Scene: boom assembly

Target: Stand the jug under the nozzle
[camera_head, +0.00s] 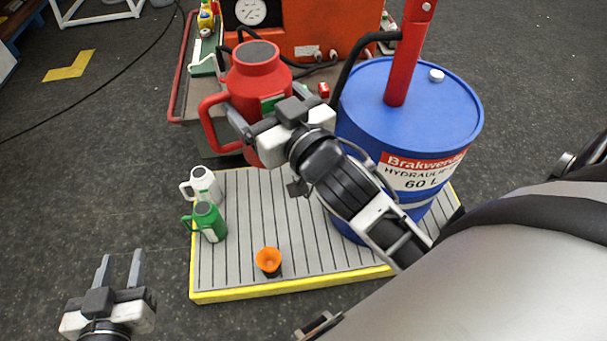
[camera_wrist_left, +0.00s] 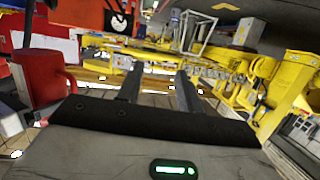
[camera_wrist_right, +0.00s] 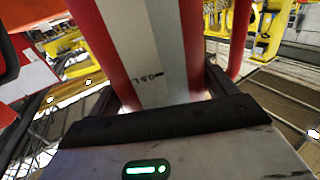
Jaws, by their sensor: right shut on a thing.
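The large red jug (camera_head: 257,85) is upright, with its dark top facing up and its handle to the left in the head view. My right gripper (camera_head: 268,108) is shut on the jug's side and holds it beyond the far edge of the slatted platform. In the right wrist view, the jug's red and pale side (camera_wrist_right: 165,50) fills the space between the fingers. A black curved hose (camera_head: 350,62) comes down beside the blue drum (camera_head: 410,110), right of the jug; I cannot clearly see its outlet. My left gripper (camera_head: 119,270) is open and empty at the lower left.
The slatted platform (camera_head: 290,225) with yellow edges holds a white jug (camera_head: 204,184), a green jug (camera_head: 208,222) and an orange funnel (camera_head: 268,261). An orange machine (camera_head: 330,25) with a gauge stands behind.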

